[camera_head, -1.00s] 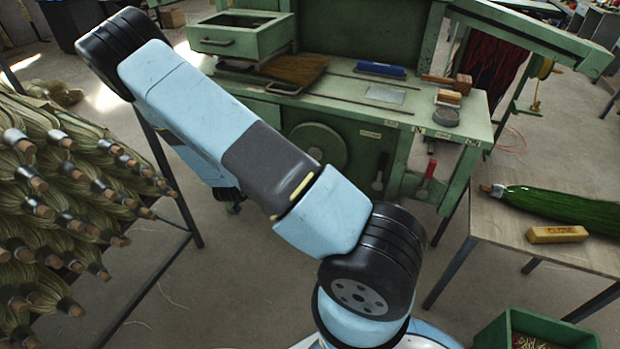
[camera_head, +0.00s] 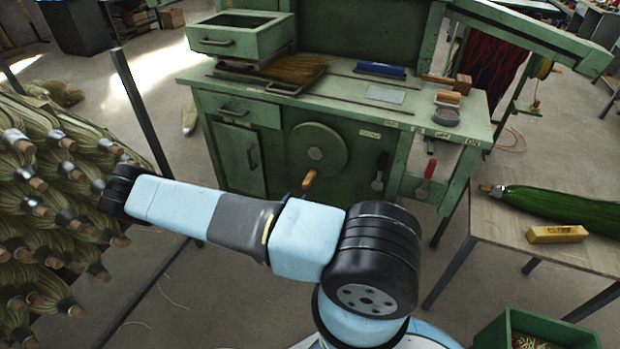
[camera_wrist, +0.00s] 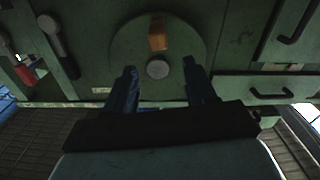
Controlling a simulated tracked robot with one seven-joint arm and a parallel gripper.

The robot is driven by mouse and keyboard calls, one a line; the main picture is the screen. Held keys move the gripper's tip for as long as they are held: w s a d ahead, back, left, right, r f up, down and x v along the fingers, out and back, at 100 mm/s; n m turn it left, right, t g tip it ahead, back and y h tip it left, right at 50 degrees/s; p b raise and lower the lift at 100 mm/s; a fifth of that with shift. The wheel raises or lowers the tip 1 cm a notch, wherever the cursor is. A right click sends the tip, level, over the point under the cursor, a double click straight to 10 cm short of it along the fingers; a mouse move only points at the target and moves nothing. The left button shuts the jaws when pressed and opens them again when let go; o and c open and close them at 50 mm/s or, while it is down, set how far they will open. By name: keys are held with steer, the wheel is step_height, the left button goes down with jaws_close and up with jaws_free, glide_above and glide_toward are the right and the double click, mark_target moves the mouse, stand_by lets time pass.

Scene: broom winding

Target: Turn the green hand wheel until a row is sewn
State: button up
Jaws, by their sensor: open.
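The green hand wheel (camera_head: 322,138) is a round disc on the front of the green machine, with a pale hub. Its wooden handle (camera_head: 309,180) sits at the wheel's lower edge in the head view. In the wrist view the wheel (camera_wrist: 185,38) faces me, with the handle (camera_wrist: 157,34) above the hub. My gripper (camera_wrist: 159,66) is open, its two dark blue fingers apart on either side of the hub in the picture, the handle beyond their tips. Nothing is between the fingers. In the head view my arm hides most of the gripper. A straw broom (camera_head: 297,68) lies on the machine's bench.
A rack of straw bundles (camera_head: 40,200) stands left, close to my arm.

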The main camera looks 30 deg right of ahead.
glide_toward(314, 169)
steer(key=x, duration=0.5)
steer(key=shift+f, duration=0.15)
steer(key=shift+a, duration=0.1)
jaws_close()
stand_by(0.5)
